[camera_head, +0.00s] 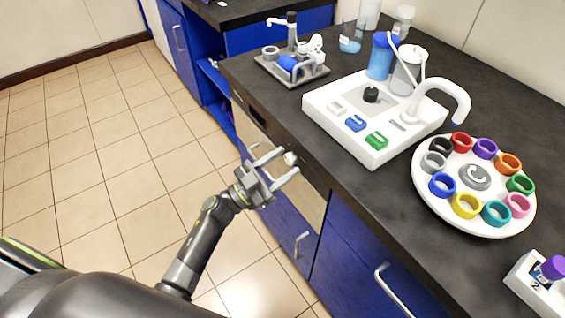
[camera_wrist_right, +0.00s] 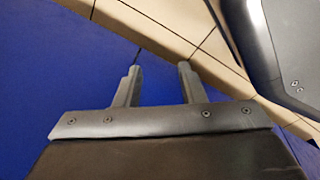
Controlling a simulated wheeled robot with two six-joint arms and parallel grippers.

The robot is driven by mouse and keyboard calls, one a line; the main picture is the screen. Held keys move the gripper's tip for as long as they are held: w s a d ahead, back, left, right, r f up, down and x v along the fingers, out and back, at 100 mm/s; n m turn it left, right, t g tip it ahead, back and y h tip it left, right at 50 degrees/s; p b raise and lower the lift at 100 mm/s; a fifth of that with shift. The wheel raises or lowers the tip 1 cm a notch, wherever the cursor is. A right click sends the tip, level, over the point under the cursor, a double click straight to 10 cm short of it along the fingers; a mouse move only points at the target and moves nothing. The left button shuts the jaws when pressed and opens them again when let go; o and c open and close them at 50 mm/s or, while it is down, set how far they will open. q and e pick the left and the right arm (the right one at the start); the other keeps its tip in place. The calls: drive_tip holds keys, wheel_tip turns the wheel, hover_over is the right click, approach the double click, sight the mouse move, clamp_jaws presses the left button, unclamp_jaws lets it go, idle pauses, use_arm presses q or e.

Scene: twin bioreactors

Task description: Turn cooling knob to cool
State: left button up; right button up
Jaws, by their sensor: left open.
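A small white round knob (camera_head: 291,158) sits at the front panel below the counter edge, in the head view. My left gripper (camera_head: 285,161) is open, with one finger on each side of this knob; I cannot tell whether they touch it. No label shows on the knob, and its setting cannot be read. My right gripper (camera_wrist_right: 159,70) shows only in the right wrist view, open and empty, near a blue surface.
The dark counter (camera_head: 360,195) carries a round white carousel (camera_head: 470,222) of coloured rings and a grey tray (camera_head: 310,76) of parts at the back. Blue cabinets with metal handles (camera_head: 382,272) lie under the edge. The tiled floor (camera_head: 110,140) at left is clear.

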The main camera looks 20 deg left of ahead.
use_arm(q)
drive_tip(key=c, duration=1)
drive_tip(key=shift+o, duration=0.2)
drive_tip(key=shift+m, duration=0.3)
drive_tip(key=m+g, duration=0.1)
drive_tip(key=m, duration=0.2)
drive_tip(key=m+g+h, duration=0.1)
drive_tip(key=m, duration=0.2)
drive_tip(key=shift+w+a+r+g+h+p, duration=0.1)
drive_tip(key=shift+w+a+g+h+p, duration=0.05)
drive_tip(key=shift+g+h+p, duration=0.2)
drive_tip(key=m+g, duration=0.1)
drive_tip(key=m, duration=0.1)
drive_tip(key=shift+a+m, duration=0.1)
drive_tip(key=shift+m, duration=0.2)
drive_tip(key=m+g+p, duration=0.1)
drive_tip(key=m+g, duration=0.1)
drive_tip(key=m, duration=0.1)
drive_tip(key=shift+w+r+m, duration=0.1)
drive_tip(key=shift+r+m, duration=0.05)
drive_tip(key=shift+m, duration=0.25)
drive_tip(key=shift+m+g, duration=0.35)
drive_tip(key=shift+m, duration=0.65)
use_arm(e)
drive_tip(key=shift+s+r, duration=0.3)
drive_tip(key=shift+r, duration=0.2)
drive_tip(key=shift+s+a, duration=0.1)
drive_tip(key=shift+s, duration=0.1)
